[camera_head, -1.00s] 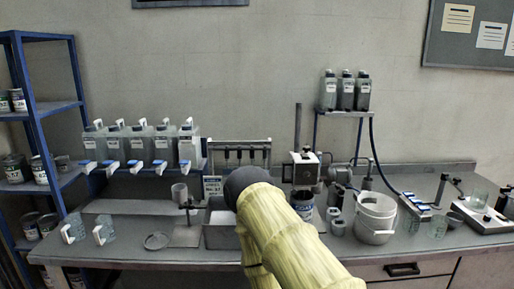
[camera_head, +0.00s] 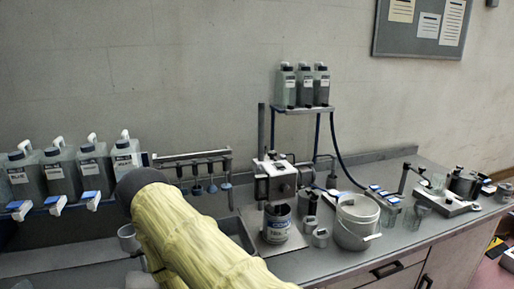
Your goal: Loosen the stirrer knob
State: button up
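The stirrer stands on the bench right of centre, with a boxy metal head (camera_head: 276,182) clamped on a tall dark post (camera_head: 261,135). A labelled paint can (camera_head: 277,228) sits beneath the head. Small fittings show around the head's right side, but I cannot tell which is the knob. My arm, in a yellow sleeve with a dark rounded end, crosses the lower left of the picture, left of the stirrer. My gripper is not visible, so its fingers and anything in them are hidden.
A white bucket (camera_head: 357,222) and small metal cups (camera_head: 320,238) stand right of the can. Bottles (camera_head: 304,86) stand on a raised shelf behind, with a dark hose (camera_head: 343,160) hanging from it. Dispensing jugs (camera_head: 91,166) line the left. A scale-like device (camera_head: 440,200) sits at right.

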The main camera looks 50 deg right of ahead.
aim_at(271, 154)
jog(key=i, duration=0.15)
jog(key=z, duration=0.95)
